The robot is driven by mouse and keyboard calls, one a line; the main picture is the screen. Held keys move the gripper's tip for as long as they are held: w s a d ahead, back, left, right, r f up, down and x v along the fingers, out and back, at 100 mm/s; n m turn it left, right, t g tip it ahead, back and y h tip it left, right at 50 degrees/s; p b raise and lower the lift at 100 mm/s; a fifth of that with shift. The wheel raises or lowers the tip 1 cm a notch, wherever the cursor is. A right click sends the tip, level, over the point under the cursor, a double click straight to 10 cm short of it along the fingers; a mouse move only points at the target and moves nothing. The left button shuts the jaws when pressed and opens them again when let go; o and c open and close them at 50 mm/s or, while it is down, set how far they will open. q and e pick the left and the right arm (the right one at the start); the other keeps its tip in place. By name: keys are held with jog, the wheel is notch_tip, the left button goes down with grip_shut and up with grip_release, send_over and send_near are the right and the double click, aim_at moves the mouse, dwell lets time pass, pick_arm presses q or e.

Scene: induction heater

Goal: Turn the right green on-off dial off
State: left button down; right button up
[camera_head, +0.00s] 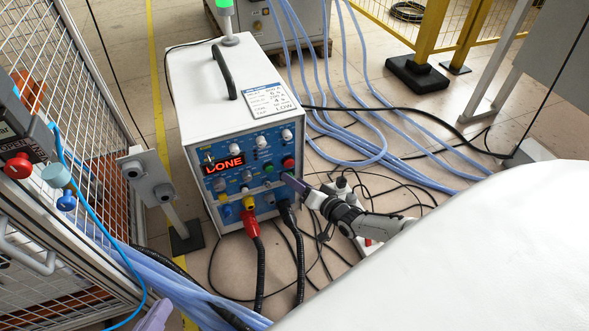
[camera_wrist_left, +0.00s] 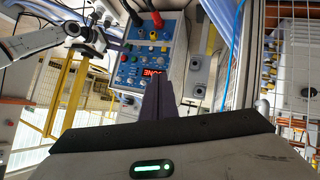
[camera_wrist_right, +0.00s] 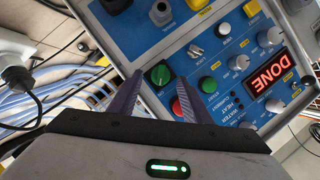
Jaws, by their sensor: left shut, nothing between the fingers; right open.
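The induction heater (camera_head: 205,85) is a white box with a blue front panel. In the right wrist view, the round green dial (camera_wrist_right: 160,73) with a pale pointer mark sits on this panel. My right gripper (camera_wrist_right: 159,80) is open, its two purple fingers pointing at the panel with the dial appearing between the tips. Whether they touch it I cannot tell. In the head view, my right gripper (camera_head: 293,182) is at the panel's right edge and covers the dial. My left gripper (camera_head: 155,316) is at the bottom left, away from the heater; its fingers are together and empty in the left wrist view (camera_wrist_left: 158,95).
A red button (camera_wrist_right: 176,107) and a green button (camera_wrist_right: 207,85) are close to the dial. The lit red display (camera_wrist_right: 269,72) reads "DONE". Plugs with thick cables (camera_head: 251,225) leave the panel's bottom. A mesh cage (camera_head: 70,80) stands at left.

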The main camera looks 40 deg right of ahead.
pick_arm(q)
jog(key=shift+d+r+h, duration=0.15)
jog(key=shift+r+h, duration=0.15)
pick_arm(e)
jog(key=shift+w+f, duration=0.15)
jog(key=shift+w, duration=0.3)
jog(key=shift+c, duration=0.4)
jog(key=c, duration=0.9)
jog(key=shift+a, duration=0.1)
jog(key=shift+c, duration=0.3)
